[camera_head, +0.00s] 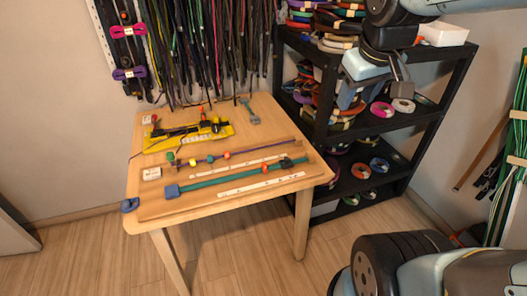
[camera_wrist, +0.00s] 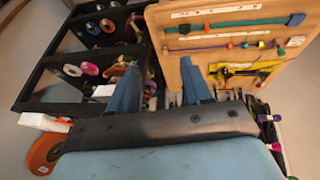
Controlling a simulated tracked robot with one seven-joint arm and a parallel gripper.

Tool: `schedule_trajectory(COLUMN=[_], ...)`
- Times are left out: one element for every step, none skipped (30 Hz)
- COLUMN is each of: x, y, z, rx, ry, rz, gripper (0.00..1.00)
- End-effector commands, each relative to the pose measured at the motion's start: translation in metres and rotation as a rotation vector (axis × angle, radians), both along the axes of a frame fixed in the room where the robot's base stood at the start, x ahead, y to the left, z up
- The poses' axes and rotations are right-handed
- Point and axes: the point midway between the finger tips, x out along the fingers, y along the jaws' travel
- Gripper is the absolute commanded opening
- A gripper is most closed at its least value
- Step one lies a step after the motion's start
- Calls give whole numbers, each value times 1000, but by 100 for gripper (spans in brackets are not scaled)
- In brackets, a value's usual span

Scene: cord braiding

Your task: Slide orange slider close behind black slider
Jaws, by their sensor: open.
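My gripper (camera_head: 374,88) hangs open in the air in front of the black shelf, right of the table and apart from the cords. In the wrist view its two blue fingers (camera_wrist: 160,66) are spread with nothing held between them. A black slider (camera_head: 286,162) sits near the right end of the teal cord. In the wrist view, the black slider (camera_wrist: 184,29) is at the teal cord's left end.
The wooden table (camera_head: 150,218) carries a blue block (camera_head: 172,191), white rulers (camera_head: 262,184) and a yellow tool (camera_head: 190,136). The black shelf (camera_head: 322,110) with cord coils stands right of the table. Cords hang on the wall behind. Air above the table is clear.

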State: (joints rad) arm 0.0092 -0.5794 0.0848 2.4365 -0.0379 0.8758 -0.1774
Motion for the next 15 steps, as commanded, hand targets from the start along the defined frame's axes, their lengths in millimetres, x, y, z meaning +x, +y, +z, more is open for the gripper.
schedule_trajectory(x=[13, 20, 29, 36, 43, 52, 58, 65, 74, 81, 87, 95, 101, 108, 116], y=[5, 7, 11, 14, 17, 21, 25, 28, 32, 36, 40, 45, 48, 52, 57], z=[-5, -7, -11, -14, -17, -22, -25, -29, -35, -39, -43, -49, -54, -59, -66], rx=[-31, -49, -75, -92, -108, -130, -145, -160, -178, -191, -204, -219, -230, -241, -252], ry=[27, 40, 58, 71, 83, 101, 113, 126, 143, 156, 167, 185, 197, 208, 223], rz=[53, 87, 135, 169, 205, 254, 289, 326, 376, 412, 451, 501, 539, 578, 630], gripper=[49, 49, 49, 49, 49, 49, 49, 49, 49, 49, 49, 49, 49, 49, 49])
